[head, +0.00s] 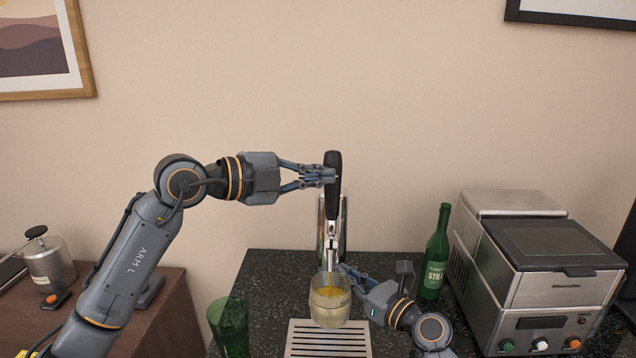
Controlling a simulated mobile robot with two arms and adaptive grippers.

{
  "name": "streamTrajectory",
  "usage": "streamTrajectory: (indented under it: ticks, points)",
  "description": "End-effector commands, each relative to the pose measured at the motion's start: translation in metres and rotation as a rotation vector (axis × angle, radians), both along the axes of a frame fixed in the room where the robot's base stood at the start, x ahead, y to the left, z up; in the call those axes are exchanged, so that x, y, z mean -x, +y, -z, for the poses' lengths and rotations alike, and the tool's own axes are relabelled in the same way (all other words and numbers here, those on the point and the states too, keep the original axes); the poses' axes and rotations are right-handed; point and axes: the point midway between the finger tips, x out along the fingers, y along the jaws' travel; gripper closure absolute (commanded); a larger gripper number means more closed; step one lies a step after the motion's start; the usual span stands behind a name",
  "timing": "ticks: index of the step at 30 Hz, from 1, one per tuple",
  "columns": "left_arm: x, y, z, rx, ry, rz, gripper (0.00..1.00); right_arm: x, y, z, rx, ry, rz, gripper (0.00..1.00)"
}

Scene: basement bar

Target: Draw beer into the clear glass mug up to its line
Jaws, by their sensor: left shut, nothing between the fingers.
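The clear glass mug (329,312) is under the beer tap (331,240), at or just above the drip tray (328,340). Amber beer runs from the spout into it, and pale yellow liquid shows inside. I cannot make out its line. The tap's black handle (333,160) stands nearly upright. My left gripper (329,176) is shut and empty, its fingertips against or right beside the handle. My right gripper (349,275) is at the mug's right side. Its fingers are partly hidden, and I cannot tell whether they grip the mug.
A green glass (230,325) stands left of the drip tray. A green bottle (435,262) and a steel machine (535,275) stand to the right on the dark speckled counter (275,275). A metal canister (50,268) sits on the wooden cabinet at left.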

Motion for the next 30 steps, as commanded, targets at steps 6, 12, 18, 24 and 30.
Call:
streamTrajectory:
  ticks: [6,12,18,24,30]
  points:
    - [-0.015,0.0,-0.001,-0.001,0.124,-0.002,1.0,0.0,0.0,-0.002,-0.003,-0.002,0.0,1.0]
    - [-0.022,0.001,0.001,-0.001,0.19,-0.003,1.0,0.0,0.0,-0.002,-0.003,-0.002,0.0,1.0]
    - [-0.025,0.001,0.002,-0.002,0.212,-0.004,1.0,0.0,0.0,-0.002,-0.003,-0.002,0.0,1.0]
    - [-0.025,0.001,0.002,-0.002,0.213,-0.005,1.0,0.0,0.0,-0.002,-0.003,-0.002,0.0,1.0]
    - [-0.025,0.002,0.002,-0.002,0.213,-0.006,1.0,0.0,0.0,-0.002,-0.003,-0.002,0.0,1.0]
